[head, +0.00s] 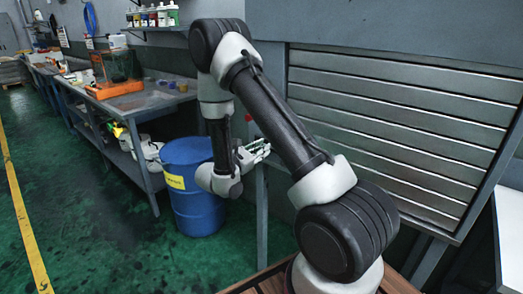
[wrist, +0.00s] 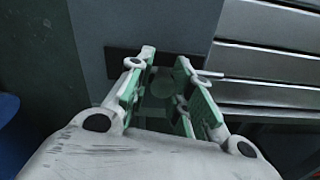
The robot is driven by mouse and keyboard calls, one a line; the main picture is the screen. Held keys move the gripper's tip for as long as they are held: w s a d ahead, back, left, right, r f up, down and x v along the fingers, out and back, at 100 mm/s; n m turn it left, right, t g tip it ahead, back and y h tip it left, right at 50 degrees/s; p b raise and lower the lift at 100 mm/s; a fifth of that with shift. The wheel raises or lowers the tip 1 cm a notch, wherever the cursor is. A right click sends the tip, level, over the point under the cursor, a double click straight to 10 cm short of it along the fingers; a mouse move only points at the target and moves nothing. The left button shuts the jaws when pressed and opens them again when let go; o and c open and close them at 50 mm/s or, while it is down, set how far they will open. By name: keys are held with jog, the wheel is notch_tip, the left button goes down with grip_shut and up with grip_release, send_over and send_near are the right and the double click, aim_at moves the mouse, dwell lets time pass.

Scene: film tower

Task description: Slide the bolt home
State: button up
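My gripper (wrist: 165,60) has two pale fingers with green inner pads. They stand apart, on either side of a gap, in front of a grey panel (wrist: 135,22). A dark flat plate (wrist: 118,62) lies across this panel behind the fingertips and may belong to the bolt. A dim, rounded greenish shape (wrist: 162,88) shows between the fingers; I cannot tell whether it is the bolt's knob or whether the pads touch it. In the head view my gripper (head: 262,149) is small, beside a grey upright by the slatted shutter. The bolt cannot be made out there.
A metal slatted shutter (head: 400,120) fills the right, and its slats show in the wrist view (wrist: 265,60). A blue barrel (head: 190,205) stands close left of my gripper. A workbench (head: 145,102) runs along the back left. The green floor (head: 75,215) at left is clear.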

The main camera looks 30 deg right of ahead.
dwell(0.3)
jog(key=v, duration=1.2)
